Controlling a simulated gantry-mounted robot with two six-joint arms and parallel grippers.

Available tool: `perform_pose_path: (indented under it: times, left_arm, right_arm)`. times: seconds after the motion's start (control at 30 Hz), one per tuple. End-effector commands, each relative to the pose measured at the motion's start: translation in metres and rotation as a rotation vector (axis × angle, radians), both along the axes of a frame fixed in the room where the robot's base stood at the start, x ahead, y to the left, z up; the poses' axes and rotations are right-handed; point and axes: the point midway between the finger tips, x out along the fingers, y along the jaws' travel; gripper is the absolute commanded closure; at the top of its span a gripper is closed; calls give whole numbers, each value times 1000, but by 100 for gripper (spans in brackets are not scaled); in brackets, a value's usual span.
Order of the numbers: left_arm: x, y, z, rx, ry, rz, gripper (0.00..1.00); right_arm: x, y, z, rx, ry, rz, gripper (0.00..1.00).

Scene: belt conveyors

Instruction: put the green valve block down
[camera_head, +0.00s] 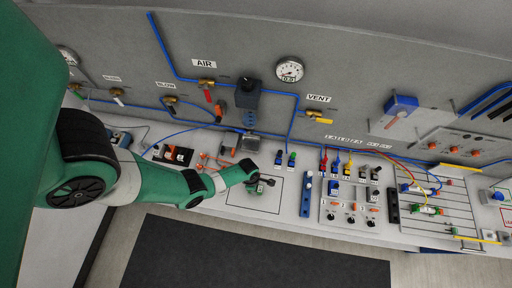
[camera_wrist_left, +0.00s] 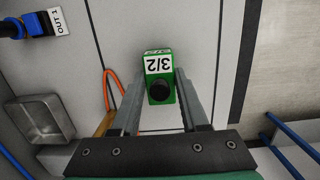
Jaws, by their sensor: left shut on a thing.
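The green valve block (camera_wrist_left: 157,64) carries a white "3/2" label and a round black knob on the side facing the camera. It sits between the two grey fingers of my left gripper (camera_wrist_left: 160,88), which are shut on it. In the head view my left gripper (camera_head: 262,184) is over a black-outlined rectangle (camera_head: 275,205) on the pale worktop, and the block is mostly hidden there. I cannot tell whether the block touches the worktop. My right gripper is not in view.
A metal tray (camera_wrist_left: 38,118) and an orange hose (camera_wrist_left: 107,88) lie left of the block in the wrist view. A blue bar (camera_head: 306,195) and a switch panel (camera_head: 349,208) stand right of the outline. The rectangle's right part looks clear.

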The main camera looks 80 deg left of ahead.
Motion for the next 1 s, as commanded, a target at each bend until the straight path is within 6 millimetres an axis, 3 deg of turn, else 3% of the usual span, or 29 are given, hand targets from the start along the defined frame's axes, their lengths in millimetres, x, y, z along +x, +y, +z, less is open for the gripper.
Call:
perform_pose_path:
  times: [0.4,0.43,0.57,0.87,1.0]
  left_arm:
    - [1,0,-5,1,-1,-1,100]
    - [0,0,-4,0,0,-1,52]
    - [0,0,-3,0,0,-1,29]
    - [0,0,-2,0,0,-1,26]
    - [0,0,8,0,0,-1,26]
  right_arm:
    - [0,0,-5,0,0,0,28]
    - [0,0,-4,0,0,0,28]
    - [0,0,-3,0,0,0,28]
    - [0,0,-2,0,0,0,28]
    - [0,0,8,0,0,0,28]
